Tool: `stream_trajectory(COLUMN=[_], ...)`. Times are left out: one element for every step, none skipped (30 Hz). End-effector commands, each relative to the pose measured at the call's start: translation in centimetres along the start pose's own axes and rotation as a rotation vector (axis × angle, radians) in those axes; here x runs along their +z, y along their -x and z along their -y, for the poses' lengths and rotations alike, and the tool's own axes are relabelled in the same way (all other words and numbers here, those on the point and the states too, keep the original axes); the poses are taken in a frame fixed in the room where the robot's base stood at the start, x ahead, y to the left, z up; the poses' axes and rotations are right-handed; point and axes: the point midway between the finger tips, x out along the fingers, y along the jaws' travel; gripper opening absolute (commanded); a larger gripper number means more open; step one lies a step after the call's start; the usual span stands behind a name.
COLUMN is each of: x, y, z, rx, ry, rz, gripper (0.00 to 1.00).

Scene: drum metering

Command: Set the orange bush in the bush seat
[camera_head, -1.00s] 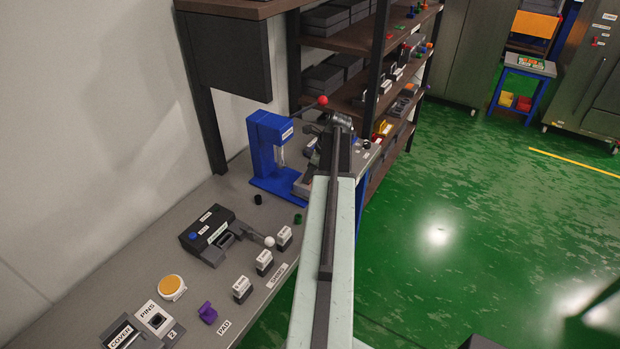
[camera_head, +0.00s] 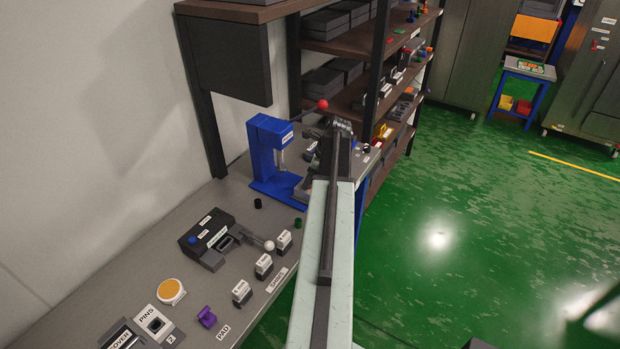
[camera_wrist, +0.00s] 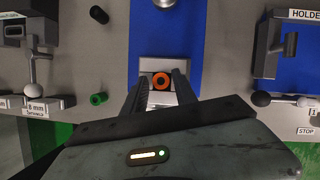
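The orange bush (camera_wrist: 161,81) shows in the wrist view as a ring with a dark centre. It is at a pale block (camera_wrist: 157,67) on the blue press base (camera_wrist: 200,32); I cannot tell how deep it sits, or whether this block is the bush seat. My gripper (camera_wrist: 161,77) is open, with one finger on each side of the bush and a visible gap to both. In the head view the blue press (camera_head: 268,150) stands on the bench, and my arm hides my gripper and the bush.
A green bush (camera_wrist: 98,99) and a black one (camera_wrist: 98,14) stand left of the press base in the wrist view. A holder fixture (camera_wrist: 270,50) with a ball-ended lever is at right. The head view shows a purple piece (camera_head: 207,317) and an orange-topped disc (camera_head: 171,291).

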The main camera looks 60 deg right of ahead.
Motion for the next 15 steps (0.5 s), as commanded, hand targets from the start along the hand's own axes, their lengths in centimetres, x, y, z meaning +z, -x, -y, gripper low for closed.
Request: stream_trajectory(x=[0.3, 0.3, 0.4, 0.4, 0.4, 0.5, 0.5, 0.5, 0.5, 0.5, 0.5, 0.5, 0.4, 0.4, 0.3], y=[1.3, 1.9, 2.8, 3.5, 4.3, 5.3, 6.1, 6.8, 7.8, 8.5, 9.3, 10.1, 10.7, 11.2, 11.8], z=[0.0, 0.0, 0.0, 0.0, 0.0, 0.1, 0.1, 0.1, 0.1, 0.1, 0.1, 0.1, 0.1, 0.1, 0.1], rx=[0.0, -0.001, -0.002, -0.002, -0.002, -0.003, -0.004, -0.004, -0.004, -0.004, -0.005, -0.005, -0.005, -0.006, -0.006], ry=[-0.001, -0.001, 0.0, 0.0, -0.001, -0.001, -0.002, -0.003, -0.002, -0.002, -0.002, -0.002, -0.002, -0.002, -0.002], rz=[0.001, 0.002, 0.003, 0.003, 0.004, 0.004, 0.005, 0.005, 0.005, 0.005, 0.006, 0.006, 0.006, 0.006, 0.006], gripper=[0.43, 0.43, 0.43, 0.43, 0.43, 0.43, 0.43, 0.43, 0.43, 0.43, 0.43, 0.43, 0.43, 0.43, 0.43])
